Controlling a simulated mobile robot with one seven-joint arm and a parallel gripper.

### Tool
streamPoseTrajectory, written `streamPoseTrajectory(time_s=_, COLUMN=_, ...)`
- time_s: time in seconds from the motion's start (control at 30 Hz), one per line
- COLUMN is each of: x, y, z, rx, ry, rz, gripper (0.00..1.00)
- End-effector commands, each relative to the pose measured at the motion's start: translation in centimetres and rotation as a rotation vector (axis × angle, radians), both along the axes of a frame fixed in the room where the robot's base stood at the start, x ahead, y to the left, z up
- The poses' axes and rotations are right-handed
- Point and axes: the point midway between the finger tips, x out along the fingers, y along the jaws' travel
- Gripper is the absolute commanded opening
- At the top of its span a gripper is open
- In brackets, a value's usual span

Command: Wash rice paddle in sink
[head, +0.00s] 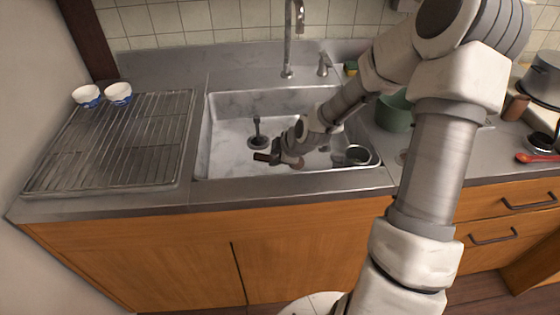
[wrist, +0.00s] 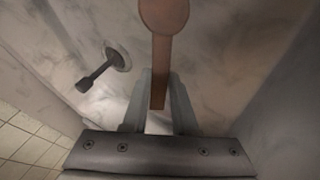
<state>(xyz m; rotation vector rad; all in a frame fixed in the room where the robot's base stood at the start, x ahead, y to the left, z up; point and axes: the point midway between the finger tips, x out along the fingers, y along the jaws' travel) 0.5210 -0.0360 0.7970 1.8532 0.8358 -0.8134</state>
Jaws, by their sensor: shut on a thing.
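The brown wooden rice paddle (wrist: 163,60) is held by its handle between the two fingers of my gripper (wrist: 158,105) in the wrist view. Its rounded end points away from the fingers. In the head view my gripper (head: 282,158) is low in the sink (head: 225,160), near its front, with a small brown part of the paddle (head: 264,157) showing to its left. The chrome faucet (head: 288,45) stands behind the sink; I see no running water. A dark upright piece (head: 257,128) stands at the drain, also visible in the wrist view (wrist: 97,76).
A round metal vessel (head: 357,154) is at the sink's right end. Two blue-and-white cups (head: 119,93) sit by the back of the drying rack (head: 130,140) on the left. The sink's left part is clear.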

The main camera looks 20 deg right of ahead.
Motion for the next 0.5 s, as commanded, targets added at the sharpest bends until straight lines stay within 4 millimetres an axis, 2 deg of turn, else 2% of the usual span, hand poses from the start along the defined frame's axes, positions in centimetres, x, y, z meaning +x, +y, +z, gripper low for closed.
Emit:
streamPoseTrajectory(time_s=0.03, x=0.0, y=0.0, z=0.9, rx=0.000, ry=-0.001, rz=0.000, gripper=0.00)
streamPoseTrajectory(time_s=0.5, x=0.0, y=0.0, z=4.7, rx=-0.001, ry=-0.001, rz=-0.001, gripper=0.00)
